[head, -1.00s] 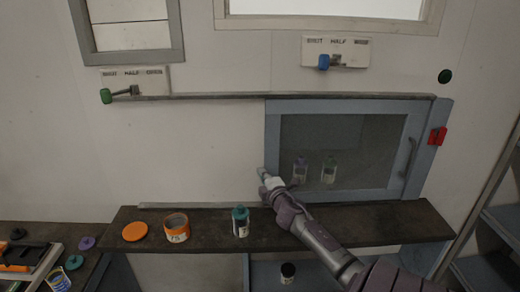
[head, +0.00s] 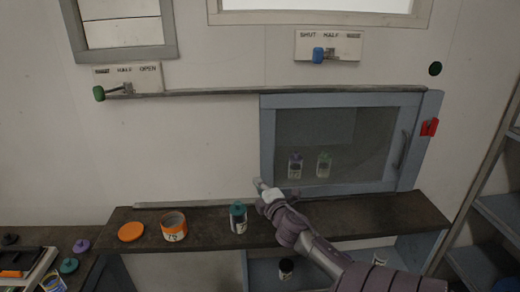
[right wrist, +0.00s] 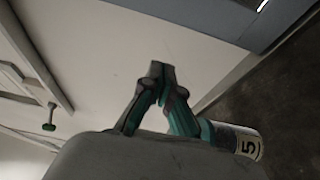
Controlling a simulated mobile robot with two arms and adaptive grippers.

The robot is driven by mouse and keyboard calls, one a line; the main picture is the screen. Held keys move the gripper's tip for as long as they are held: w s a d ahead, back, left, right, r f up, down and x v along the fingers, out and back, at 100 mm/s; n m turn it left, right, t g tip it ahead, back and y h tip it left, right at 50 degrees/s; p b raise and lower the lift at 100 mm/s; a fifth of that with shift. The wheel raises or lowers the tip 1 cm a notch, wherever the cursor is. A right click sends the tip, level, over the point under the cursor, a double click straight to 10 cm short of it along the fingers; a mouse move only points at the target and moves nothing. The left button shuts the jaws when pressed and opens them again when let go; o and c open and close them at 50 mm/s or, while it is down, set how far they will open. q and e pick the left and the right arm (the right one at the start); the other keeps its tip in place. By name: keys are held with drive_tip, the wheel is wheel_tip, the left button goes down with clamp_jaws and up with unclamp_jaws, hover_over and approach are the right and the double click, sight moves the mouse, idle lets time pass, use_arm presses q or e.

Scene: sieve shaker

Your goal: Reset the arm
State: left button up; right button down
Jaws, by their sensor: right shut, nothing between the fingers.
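My right gripper (head: 260,185) is shut and empty. In the head view it is in front of the lower left corner of the blue-framed sliding window (head: 267,140), above the dark shelf (head: 340,218). In the right wrist view the fingertips (right wrist: 161,70) meet with nothing between them. The teal-capped bottle (head: 238,218) stands upright on the shelf, a little left of and below the gripper. A white bottle with a "5" label (right wrist: 248,145) shows in the wrist view beside the fingers. My left gripper is not in view.
An orange-labelled jar (head: 174,227) and an orange lid (head: 131,232) are on the shelf's left part. Two bottles (head: 295,168) stand behind the window glass. A dark-capped jar (head: 286,268) stands below the shelf. Shelving (head: 500,215) stands at the right.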

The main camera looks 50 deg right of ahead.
drive_tip(key=s+a+f+m+g+y, duration=0.1)
drive_tip(key=s+a+f+m+g, duration=0.25)
drive_tip(key=a+f, duration=0.45)
drive_tip(key=s+a+f+m+g+y, duration=0.25)
drive_tip(key=s+a+f+m, duration=0.2)
drive_tip(key=a, duration=0.55)
drive_tip(key=s+a+f+m+g+y, duration=0.1)
drive_tip(key=s+a+f+g+y, duration=0.15)
drive_tip(key=s+a, duration=0.65)
drive_tip(key=s+a+f+m+g+y, duration=0.1)
drive_tip(key=s+a+g+y, duration=0.3)
drive_tip(key=a, duration=0.9)
wheel_tip(320, 180, down, 28)
drive_tip(key=s+b, duration=0.1)
drive_tip(key=s, duration=0.1)
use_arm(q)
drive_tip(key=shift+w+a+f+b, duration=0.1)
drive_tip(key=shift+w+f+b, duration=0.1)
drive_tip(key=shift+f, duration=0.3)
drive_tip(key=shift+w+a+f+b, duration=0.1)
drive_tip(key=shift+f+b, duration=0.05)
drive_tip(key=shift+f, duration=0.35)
use_arm(e)
drive_tip(key=s+d+f+g, duration=0.1)
drive_tip(key=s+d+f, duration=0.1)
drive_tip(key=s+f, duration=0.6)
drive_tip(key=s+d+f+g+h, duration=0.1)
drive_tip(key=s+f, duration=0.7)
drive_tip(key=shift+s+d, duration=0.2)
drive_tip(key=shift+d, duration=0.2)
